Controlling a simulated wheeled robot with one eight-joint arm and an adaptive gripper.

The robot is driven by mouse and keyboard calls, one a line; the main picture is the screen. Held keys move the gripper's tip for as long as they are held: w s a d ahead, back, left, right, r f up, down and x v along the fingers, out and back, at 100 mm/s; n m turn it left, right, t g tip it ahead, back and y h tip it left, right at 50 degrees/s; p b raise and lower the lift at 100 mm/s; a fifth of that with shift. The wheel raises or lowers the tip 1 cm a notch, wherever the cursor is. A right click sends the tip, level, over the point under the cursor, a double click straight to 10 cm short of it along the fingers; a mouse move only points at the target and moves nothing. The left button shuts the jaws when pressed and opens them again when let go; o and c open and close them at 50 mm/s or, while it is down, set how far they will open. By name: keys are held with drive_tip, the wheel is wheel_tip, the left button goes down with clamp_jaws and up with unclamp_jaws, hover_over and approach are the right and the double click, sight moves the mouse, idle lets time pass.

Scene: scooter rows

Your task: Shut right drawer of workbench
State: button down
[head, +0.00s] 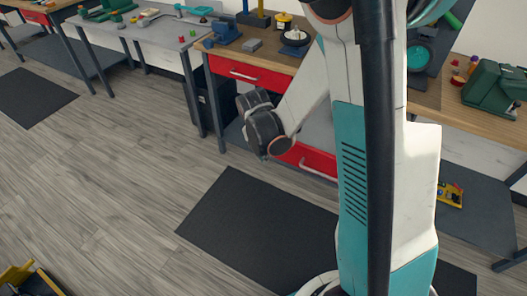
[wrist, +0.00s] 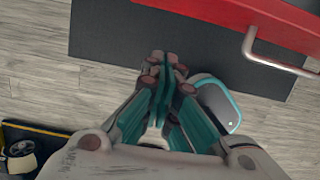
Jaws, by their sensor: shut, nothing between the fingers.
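The workbench (head: 285,60) stands at the upper middle of the head view. Its right drawer (head: 322,163) has a red front with a silver handle and stands pulled out, with a grey inside showing behind the front. My arm hides its right part. In the wrist view the red drawer front (wrist: 225,12) crosses the upper right, with its handle (wrist: 275,60) below. My gripper (wrist: 165,62) is shut and empty, left of the handle and apart from it. In the head view the dark end of my arm is left of the drawer; its fingertips are not clear.
The workbench's left drawer (head: 250,75) looks shut. A black bin (head: 212,105) stands under the bench. A dark mat (head: 250,225) lies on the floor in front. A yellow-edged object (head: 30,280) is at the lower left. Floor between is clear.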

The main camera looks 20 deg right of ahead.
drive_tip(key=w+d+f+b, duration=0.2)
drive_tip(key=w+d+f, duration=0.1)
drive_tip(key=d+f, duration=0.1)
drive_tip(key=shift+b, duration=0.35)
drive_tip(key=shift+w, duration=0.1)
